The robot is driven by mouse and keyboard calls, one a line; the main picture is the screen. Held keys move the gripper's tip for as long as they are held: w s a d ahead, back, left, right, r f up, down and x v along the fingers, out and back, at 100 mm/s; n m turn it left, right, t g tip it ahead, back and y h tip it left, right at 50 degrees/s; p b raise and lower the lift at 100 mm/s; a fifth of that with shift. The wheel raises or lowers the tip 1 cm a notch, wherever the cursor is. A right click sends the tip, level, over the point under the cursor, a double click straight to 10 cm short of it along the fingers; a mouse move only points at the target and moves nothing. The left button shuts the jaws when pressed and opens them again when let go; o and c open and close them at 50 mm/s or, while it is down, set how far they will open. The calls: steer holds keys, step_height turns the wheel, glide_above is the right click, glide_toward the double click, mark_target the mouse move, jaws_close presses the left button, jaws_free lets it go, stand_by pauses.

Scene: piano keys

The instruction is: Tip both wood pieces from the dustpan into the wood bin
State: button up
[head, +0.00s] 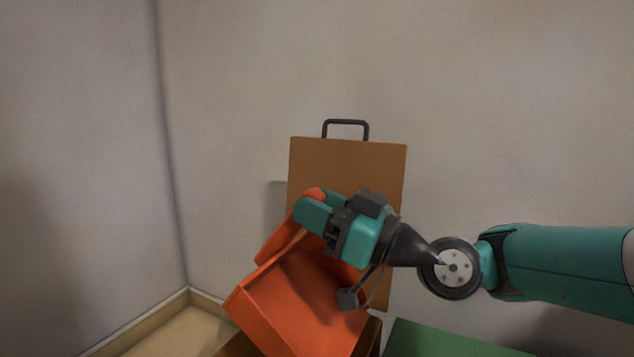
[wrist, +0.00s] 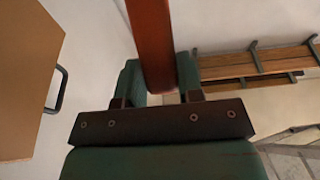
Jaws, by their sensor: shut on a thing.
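My gripper (head: 318,207) is shut on the handle of the orange dustpan (head: 305,295). In the wrist view the dustpan's red-orange handle (wrist: 150,40) stands between the two fingers of my gripper (wrist: 160,85). The dustpan hangs steeply tilted, its pan low and reaching the bottom edge of the head view. Below it shows part of a brown wooden box (head: 373,337), apparently the wood bin; its inside is hidden. An upright brown panel with a dark handle (head: 345,165) stands behind, perhaps its raised lid. I see neither wood piece.
A green surface (head: 440,340) lies right of the brown box, under my arm. A pale wooden-edged tray or box (head: 165,335) is in the left corner. Grey walls stand close behind. The wrist view shows wooden slats with dark brackets (wrist: 250,62) at the right.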

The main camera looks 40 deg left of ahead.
step_height(320, 180, up, 6)
steer(key=t+h+p, duration=0.1)
steer(key=h+p, duration=0.5)
steer(key=p, duration=0.8)
steer(key=shift+p, duration=0.4)
steer(key=shift+r+t+h+p, duration=0.15)
steer(key=shift+t+h+p, duration=0.25)
steer(key=shift+p, duration=0.8)
steer(key=shift+f+h, duration=0.3)
